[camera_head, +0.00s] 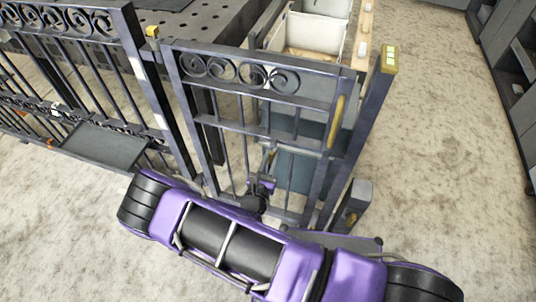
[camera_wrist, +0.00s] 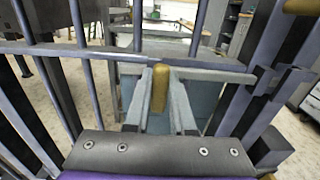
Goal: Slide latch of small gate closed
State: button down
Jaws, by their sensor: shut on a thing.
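The small gate (camera_head: 258,100) is dark metal with scrolls along its top and stands between two posts in the head view. In the wrist view its latch is a grey horizontal bar (camera_wrist: 215,75) with an upright brass knob (camera_wrist: 160,88). The bar's right end is close to a bracket (camera_wrist: 290,78) at the post; I cannot tell whether it enters it. My gripper (camera_wrist: 160,100) is shut on the brass knob, one finger on each side. In the head view my gripper (camera_head: 268,160) is at the gate's lower bars, and the knob is hidden there.
A brass handle (camera_head: 337,121) is on the gate's right upright. The right post (camera_head: 372,105) has a yellow cap. A fence panel (camera_head: 75,75) extends left. White bins (camera_head: 312,32) and a perforated table (camera_head: 200,35) stand behind.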

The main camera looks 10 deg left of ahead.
aim_at(287, 149)
jog(key=d, duration=0.3)
jog(key=shift+s+d+p, duration=0.25)
jog(key=shift+d+p, duration=0.15)
jog(key=c, duration=0.8)
grip_release()
jog(key=shift+o, duration=0.2)
jog(key=shift+s+a, duration=0.2)
jog(key=shift+s, duration=0.25)
jog(key=s+a, duration=0.2)
jog(key=s, duration=1.4)
jog(key=shift+s, duration=0.2)
jog(key=shift+a, duration=0.1)
